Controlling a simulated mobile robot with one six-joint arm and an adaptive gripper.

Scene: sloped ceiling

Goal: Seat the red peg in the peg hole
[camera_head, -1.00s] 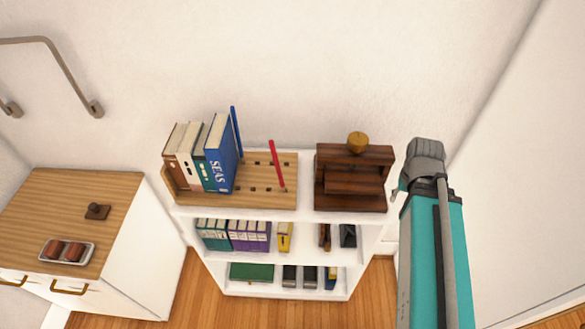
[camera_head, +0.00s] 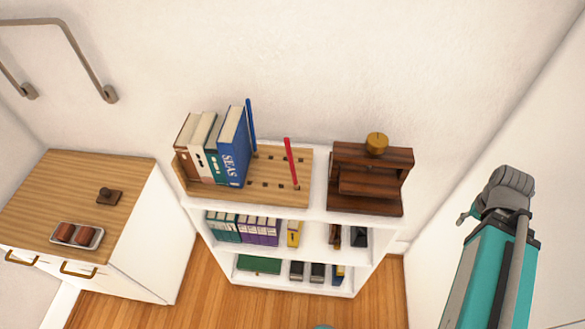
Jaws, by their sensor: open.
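The red peg (camera_head: 291,163) is a thin rod standing, slightly tilted in the picture, at the right part of the wooden peg board (camera_head: 270,194) on top of the white shelf. Its lower end meets the board, but I cannot tell whether it sits in a hole. Several dark peg holes (camera_head: 271,158) show in the board. A blue peg (camera_head: 251,125) stands behind the books. My gripper (camera_head: 468,215) is at the right, well apart from the peg, mostly hidden by my own arm; a fingertip shows at its left side. It is open, and I see nothing in it.
Several books (camera_head: 233,146) stand on the board's left part. A dark wooden stepped stand (camera_head: 367,181) with a yellow knob (camera_head: 376,142) is right of the board. A wooden-topped cabinet (camera_head: 70,190) is at the left. Open floor (camera_head: 384,285) lies between shelf and arm.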

